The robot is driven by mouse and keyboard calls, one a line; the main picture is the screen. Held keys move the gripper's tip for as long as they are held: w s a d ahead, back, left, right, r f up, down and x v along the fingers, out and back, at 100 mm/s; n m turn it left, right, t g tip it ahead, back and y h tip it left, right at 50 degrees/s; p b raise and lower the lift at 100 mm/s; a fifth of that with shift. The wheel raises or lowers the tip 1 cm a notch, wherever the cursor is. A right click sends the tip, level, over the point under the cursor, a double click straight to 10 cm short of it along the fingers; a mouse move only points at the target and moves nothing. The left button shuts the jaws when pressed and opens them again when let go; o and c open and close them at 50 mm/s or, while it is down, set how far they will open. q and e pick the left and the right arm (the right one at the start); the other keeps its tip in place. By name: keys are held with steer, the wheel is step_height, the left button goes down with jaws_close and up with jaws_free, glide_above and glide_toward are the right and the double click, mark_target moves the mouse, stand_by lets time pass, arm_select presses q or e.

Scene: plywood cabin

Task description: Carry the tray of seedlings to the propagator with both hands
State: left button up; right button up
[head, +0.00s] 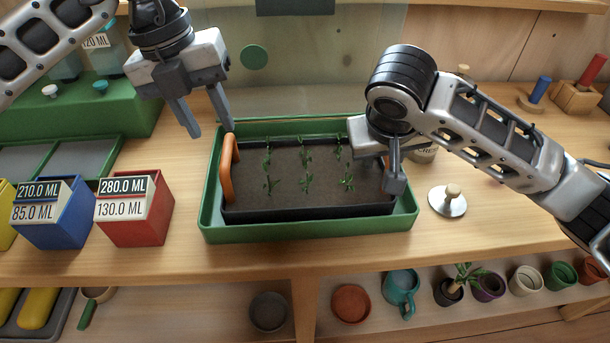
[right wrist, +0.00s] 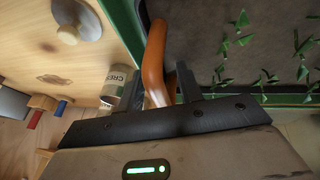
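The seedling tray (head: 307,208) is dark, filled with soil and several small green seedlings. It sits level inside a larger green tray-like base (head: 310,233), which I take to be the propagator's. Its left orange handle (head: 228,170) stands upright. My left gripper (head: 210,128) is open and empty, just above and behind that handle. My right gripper (head: 392,172) is down at the tray's right end. In the right wrist view, the right orange handle (right wrist: 154,62) stands between the fingers of my right gripper (right wrist: 160,85), which look apart with a small gap. The head view hides this handle behind the gripper.
A blue box (head: 58,218) and a red box (head: 138,215) with volume labels stand left of the base. A round metal lid with a knob (head: 447,201) and a can labelled CRE (right wrist: 114,85) are at its right. A clear panel (head: 300,60) stands behind. Pots fill the lower shelf.

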steer(key=shift+s+a+r, duration=0.1)
steer(key=shift+r, duration=0.15)
arm_select(q)
steer(key=r, duration=0.2)
steer(key=a+r, duration=0.1)
steer(key=r, duration=0.1)
steer(key=shift+r, duration=0.2)
arm_select(e)
steer(key=v, duration=1.1)
steer(key=shift+r, duration=0.25)
